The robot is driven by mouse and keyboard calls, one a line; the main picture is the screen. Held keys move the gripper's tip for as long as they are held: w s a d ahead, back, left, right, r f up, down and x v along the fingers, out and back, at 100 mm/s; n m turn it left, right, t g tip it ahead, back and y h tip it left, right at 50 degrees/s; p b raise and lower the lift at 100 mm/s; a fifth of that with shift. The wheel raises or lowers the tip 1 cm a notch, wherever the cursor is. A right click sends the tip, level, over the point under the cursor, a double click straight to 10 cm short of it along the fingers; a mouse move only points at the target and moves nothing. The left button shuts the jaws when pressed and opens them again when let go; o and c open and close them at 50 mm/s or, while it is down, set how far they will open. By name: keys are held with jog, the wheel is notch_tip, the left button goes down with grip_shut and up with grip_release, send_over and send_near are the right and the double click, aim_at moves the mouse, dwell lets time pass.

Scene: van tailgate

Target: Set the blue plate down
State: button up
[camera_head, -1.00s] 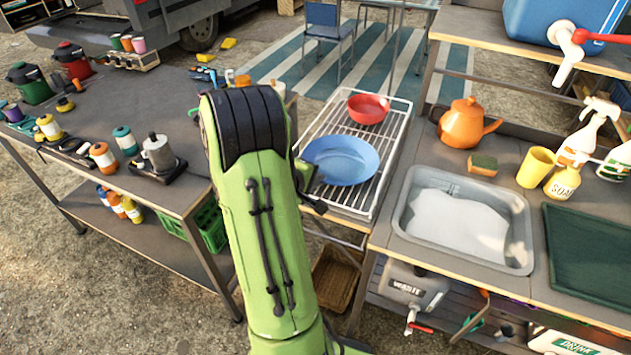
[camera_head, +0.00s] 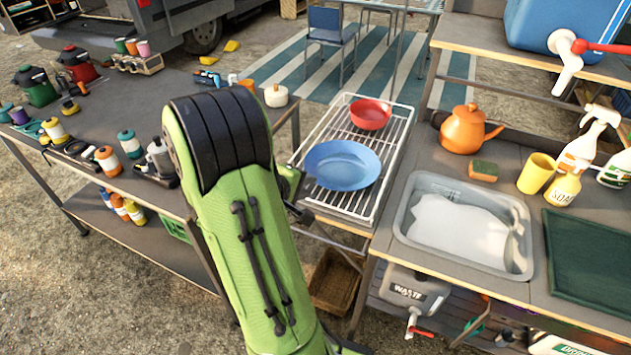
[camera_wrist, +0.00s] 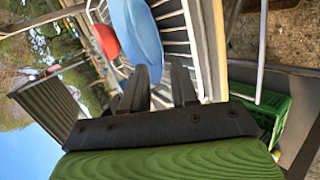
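The blue plate (camera_head: 342,165) lies on the wire rack (camera_head: 390,165) beside the sink, near the rack's front left part. It also shows in the wrist view (camera_wrist: 137,32), just beyond my fingertips. My gripper (camera_wrist: 160,70) has its two dark fingers apart, with a gap between them and no plate held in it. The fingers point toward the plate's edge; I cannot tell whether one finger still touches it. In the head view, my green arm hides most of the gripper, which is just left of the plate.
A red bowl (camera_head: 370,113) sits on the rack behind the plate. The sink (camera_head: 465,225) and an orange kettle (camera_head: 465,130) are to the right. A grey table with several bottles stands left. A green crate (camera_wrist: 262,105) is below at the wrist view's right.

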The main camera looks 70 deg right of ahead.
jog(key=w+a+r+t+y, duration=0.2)
jog(key=w+a+r, duration=0.1)
jog(key=a, duration=0.5)
jog(key=w+a+r+t+y, duration=0.2)
jog(key=a, duration=0.5)
jog(key=w+a+r+t+y, duration=0.1)
jog(key=w+a+r+t, duration=0.15)
jog(key=a, duration=0.55)
jog(key=s+a+r+n+t+y, duration=0.1)
jog(key=s+a+r+y, duration=0.1)
jog(key=a, duration=0.5)
jog(key=s+a+r+n+t+y, duration=0.1)
jog(key=s+a+r+n+y, duration=0.1)
jog(key=a, duration=0.5)
jog(key=shift+y+p, duration=0.35)
jog(key=shift+y, duration=0.45)
